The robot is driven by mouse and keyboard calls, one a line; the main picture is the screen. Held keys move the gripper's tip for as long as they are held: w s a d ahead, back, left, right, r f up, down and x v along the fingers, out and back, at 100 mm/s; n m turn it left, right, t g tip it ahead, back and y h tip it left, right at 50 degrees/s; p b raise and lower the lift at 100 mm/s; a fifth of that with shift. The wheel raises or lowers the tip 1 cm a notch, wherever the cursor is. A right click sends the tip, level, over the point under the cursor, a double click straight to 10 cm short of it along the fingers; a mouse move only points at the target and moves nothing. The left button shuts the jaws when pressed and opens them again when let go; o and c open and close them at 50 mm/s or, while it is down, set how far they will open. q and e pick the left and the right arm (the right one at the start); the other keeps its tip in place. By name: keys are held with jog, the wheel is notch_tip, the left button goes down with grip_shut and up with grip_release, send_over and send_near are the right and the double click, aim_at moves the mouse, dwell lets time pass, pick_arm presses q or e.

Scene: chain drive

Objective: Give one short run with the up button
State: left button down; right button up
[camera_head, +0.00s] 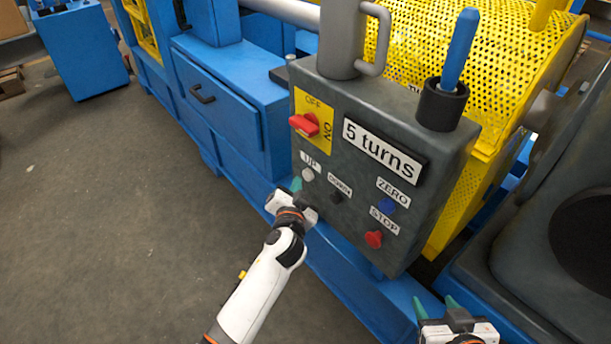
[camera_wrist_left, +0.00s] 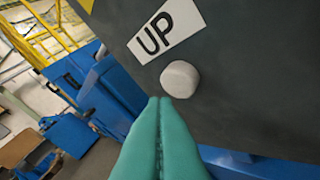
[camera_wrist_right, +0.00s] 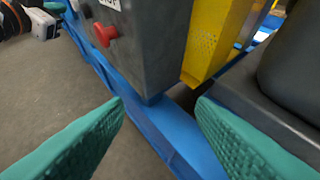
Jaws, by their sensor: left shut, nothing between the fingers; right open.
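The grey control box (camera_head: 350,215) has a white up button (camera_head: 308,174) under the label UP. The up button (camera_wrist_left: 180,79) is large in the left wrist view, just beyond my left fingertips. My left gripper (camera_head: 297,184) is shut and empty, its green fingertips (camera_wrist_left: 160,102) close below the button; I cannot tell whether they touch it. The box also bears a dark button (camera_head: 336,197), a blue zero button (camera_head: 387,205), a red stop button (camera_head: 374,239), a red switch (camera_head: 304,124) and a "5 turns" sign (camera_head: 383,151). My right gripper (camera_head: 434,306) is open and empty, low at the right.
A mug-like grey cylinder (camera_head: 341,40) and a black cup (camera_head: 441,105) with a blue stick (camera_head: 459,48) stand on the box. A yellow perforated guard (camera_head: 450,50) is behind. A blue machine frame (camera_head: 235,110) runs leftward. The floor (camera_head: 100,220) at left is clear.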

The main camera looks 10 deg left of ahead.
pick_arm(q)
jog(key=shift+w+d, duration=0.1)
jog(key=shift+w, duration=0.05)
pick_arm(e)
jog(key=shift+w+r, duration=0.1)
pick_arm(q)
jog(key=shift+w+d, duration=0.15)
jog(key=shift+w, duration=0.05)
pick_arm(e)
jog(key=shift+w+a+r+t, duration=0.3)
jog(key=shift+w+r+t, duration=0.1)
jog(key=shift+r+t, duration=0.1)
pick_arm(q)
jog(key=shift+w+d+b, duration=0.35)
jog(key=shift+w+b, duration=0.05)
pick_arm(e)
jog(key=shift+w+a+r+t+y, duration=0.2)
jog(key=shift+w+r+t+y, duration=0.1)
jog(key=shift+w+r+t, duration=0.5)
dwell(2.6)
